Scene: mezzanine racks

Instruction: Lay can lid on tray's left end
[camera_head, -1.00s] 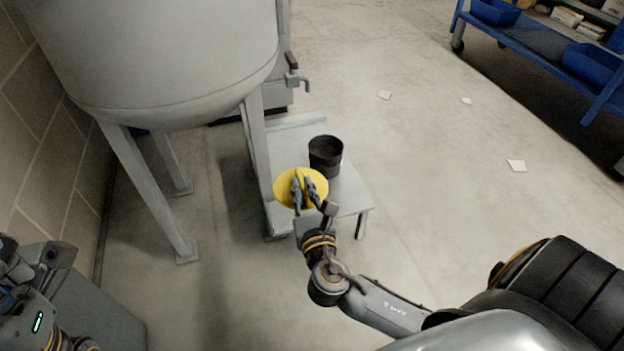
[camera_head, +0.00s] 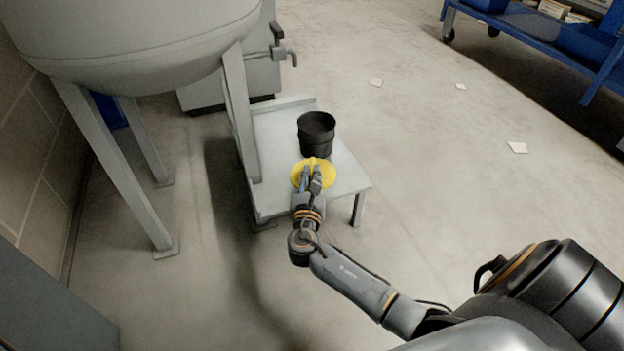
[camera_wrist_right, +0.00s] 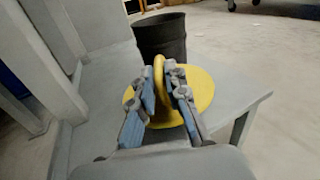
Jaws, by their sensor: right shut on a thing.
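The can lid (camera_head: 328,173) is a yellow disc with a raised loop handle (camera_wrist_right: 160,72). My right gripper (camera_head: 311,171) is shut on that handle, and the lid is held roughly flat at the near part of a grey, low, legged surface (camera_head: 275,143), which I take as the tray. The wrist view shows the lid (camera_wrist_right: 204,90) over the tray (camera_wrist_right: 98,78); I cannot tell whether it touches. The open black can (camera_head: 316,140) stands upright just behind the lid; the wrist view also shows the can (camera_wrist_right: 163,40). My left gripper is not in view.
A large grey tank (camera_head: 130,40) on legs stands at the left, one leg (camera_head: 240,115) against the tray's left side. A blue cart (camera_head: 540,35) is at the back right. Paper squares (camera_head: 517,148) lie on the open floor at right.

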